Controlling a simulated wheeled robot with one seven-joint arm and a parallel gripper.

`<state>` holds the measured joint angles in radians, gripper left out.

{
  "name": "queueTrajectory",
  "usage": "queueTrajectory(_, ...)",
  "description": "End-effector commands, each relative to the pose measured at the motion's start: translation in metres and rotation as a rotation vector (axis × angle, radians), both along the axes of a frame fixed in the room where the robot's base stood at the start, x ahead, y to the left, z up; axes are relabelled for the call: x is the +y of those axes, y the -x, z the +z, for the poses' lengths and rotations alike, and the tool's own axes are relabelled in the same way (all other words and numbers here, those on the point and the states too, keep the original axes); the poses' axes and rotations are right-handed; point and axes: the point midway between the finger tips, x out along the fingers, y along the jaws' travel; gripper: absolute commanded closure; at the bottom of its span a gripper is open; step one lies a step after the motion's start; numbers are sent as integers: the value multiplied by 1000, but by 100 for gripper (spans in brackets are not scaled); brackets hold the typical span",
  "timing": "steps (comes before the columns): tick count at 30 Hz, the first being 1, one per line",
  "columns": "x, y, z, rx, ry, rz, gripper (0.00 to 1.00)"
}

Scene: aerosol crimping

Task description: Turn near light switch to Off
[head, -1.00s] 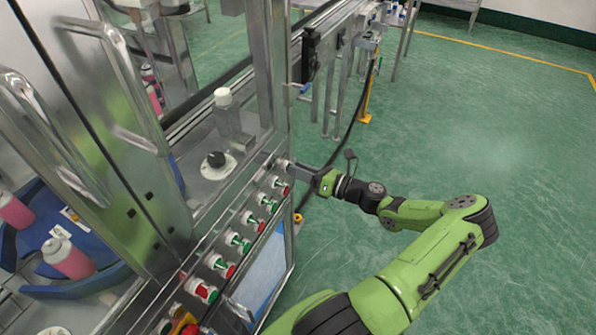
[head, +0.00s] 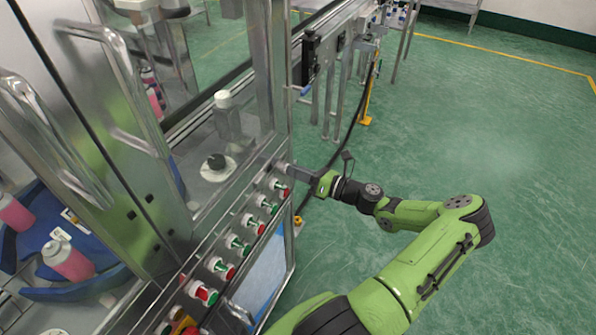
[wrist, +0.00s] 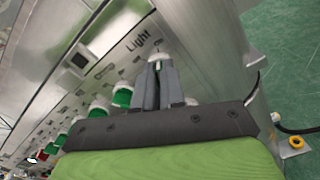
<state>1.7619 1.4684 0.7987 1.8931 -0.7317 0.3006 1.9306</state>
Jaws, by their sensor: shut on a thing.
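The light switch (wrist: 157,57) is a small round knob with a white rim under the printed word "Light", at the end of the panel's row of controls in the wrist view. My gripper (wrist: 159,82) has its two grey fingers closed around this knob, one on each side. The fingers hide much of the knob, and I cannot read its set position. In the head view my gripper (head: 288,168) reaches the far end of the sloping control panel (head: 214,243) from the right, and its fingers cover the switch there.
Several red and green buttons and knobs, such as a green one (head: 238,243), line the panel close to my gripper. A steel post (wrist: 205,45) stands right beside the switch. Green floor (head: 480,120) to the right is clear.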

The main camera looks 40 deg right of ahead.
Motion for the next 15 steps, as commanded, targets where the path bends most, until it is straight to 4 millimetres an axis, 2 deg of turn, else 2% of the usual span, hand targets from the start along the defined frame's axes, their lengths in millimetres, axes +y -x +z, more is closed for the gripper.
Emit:
queueTrajectory(8,1,0,1,-51,150,1,100)
queueTrajectory(15,2,1,1,-124,358,2,100)
